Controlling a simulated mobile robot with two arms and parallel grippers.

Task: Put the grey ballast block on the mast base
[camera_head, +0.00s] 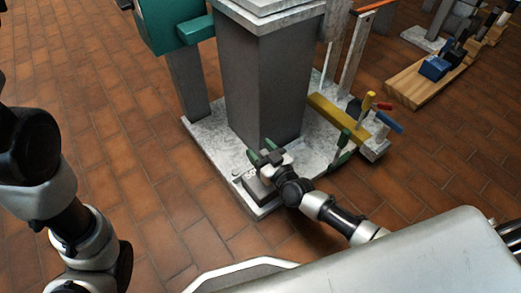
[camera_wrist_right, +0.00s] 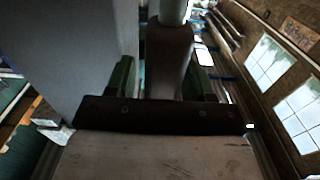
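The mast base is a mottled pale slab (camera_head: 203,138) on the floor, with a thick grey column (camera_head: 262,80) rising from it. A small grey block (camera_head: 257,188), apparently the ballast block, rests on the slab's near corner, partly hidden by my right gripper. My right gripper (camera_head: 265,153) is just above and beside the block, with its green fingertips apart. In the right wrist view the green fingers of my right gripper (camera_wrist_right: 163,80) are also apart, with a brownish post showing between them. My left arm shows at the left, but its gripper is out of view.
A yellow bar (camera_head: 337,115) and coloured-handled tools (camera_head: 369,101) lie at the slab's right side. A teal box on a grey post (camera_head: 187,85) stands at its left. A wooden board with a blue block (camera_head: 433,68) lies farther right. The brick floor is clear at left.

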